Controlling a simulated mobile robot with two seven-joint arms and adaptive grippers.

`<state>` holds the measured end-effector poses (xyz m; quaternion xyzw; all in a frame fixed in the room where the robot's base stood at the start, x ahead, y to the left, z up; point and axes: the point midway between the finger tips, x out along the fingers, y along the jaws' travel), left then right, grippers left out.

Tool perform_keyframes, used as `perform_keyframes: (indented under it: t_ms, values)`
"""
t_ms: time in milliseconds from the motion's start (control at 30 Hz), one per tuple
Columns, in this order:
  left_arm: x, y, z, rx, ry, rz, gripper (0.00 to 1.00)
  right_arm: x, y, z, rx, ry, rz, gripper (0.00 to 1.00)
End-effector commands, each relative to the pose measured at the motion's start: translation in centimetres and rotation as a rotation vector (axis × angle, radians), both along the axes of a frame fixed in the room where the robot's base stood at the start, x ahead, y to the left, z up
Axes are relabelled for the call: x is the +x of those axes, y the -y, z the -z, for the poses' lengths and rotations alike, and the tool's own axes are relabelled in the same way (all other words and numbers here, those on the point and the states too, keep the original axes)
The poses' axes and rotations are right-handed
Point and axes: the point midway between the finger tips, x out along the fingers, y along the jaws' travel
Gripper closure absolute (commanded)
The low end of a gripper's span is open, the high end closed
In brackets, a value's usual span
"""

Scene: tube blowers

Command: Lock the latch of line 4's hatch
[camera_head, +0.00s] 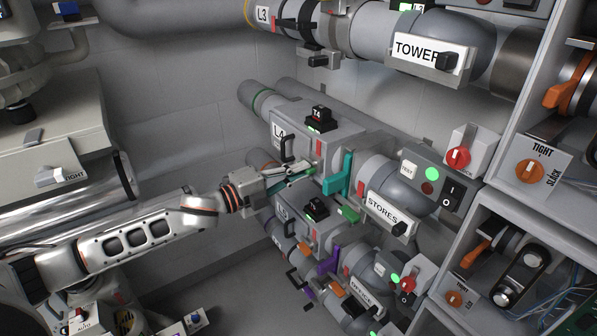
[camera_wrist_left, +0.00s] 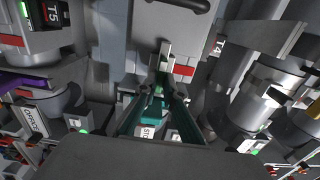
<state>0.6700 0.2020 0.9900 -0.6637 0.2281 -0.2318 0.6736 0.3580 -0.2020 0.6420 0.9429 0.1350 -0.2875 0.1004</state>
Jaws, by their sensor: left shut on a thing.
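The line 4 hatch is on the grey box marked L4 (camera_head: 279,132), with a black handle (camera_head: 288,148) on its front. My left gripper (camera_head: 312,171) is at the lower right edge of this box, with its fingers closed together. In the left wrist view the gripper (camera_wrist_left: 162,78) is shut on the small grey latch (camera_wrist_left: 165,52), between two red marks. The fingers hide part of the latch, and I cannot tell its exact angle. My right gripper is not in view.
The line 5 pipe with a purple lever (camera_head: 329,260) runs below. Line 3 (camera_head: 263,14) runs above. The STORES pipe section (camera_head: 383,207) and a red knob box (camera_head: 458,157) are to the right. Open wall space lies left of the L4 box.

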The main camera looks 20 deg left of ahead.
Motion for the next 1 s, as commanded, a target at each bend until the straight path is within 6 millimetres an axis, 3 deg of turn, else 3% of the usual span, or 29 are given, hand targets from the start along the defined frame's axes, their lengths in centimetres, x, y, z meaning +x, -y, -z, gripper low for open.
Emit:
perform_keyframes:
  t_ms: [33, 100, 133, 567, 1000]
  values:
    - [-0.1, 0.1, 0.1, 0.003, 0.000, 0.001, 1.00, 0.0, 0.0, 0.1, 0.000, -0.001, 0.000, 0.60]
    - [-0.1, 0.1, 0.2, 0.002, -0.001, 0.001, 0.78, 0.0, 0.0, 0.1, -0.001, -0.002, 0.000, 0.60]
    - [-0.1, 0.1, 0.1, 0.002, -0.001, 0.001, 0.74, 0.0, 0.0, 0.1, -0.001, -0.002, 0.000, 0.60]
    - [-0.4, -0.3, 0.1, 0.000, -0.002, -0.001, 0.74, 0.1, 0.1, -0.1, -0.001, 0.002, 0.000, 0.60]
    - [-5.5, -4.2, 0.3, 0.001, -0.004, 0.000, 0.74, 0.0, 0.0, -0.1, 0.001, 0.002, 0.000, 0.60]
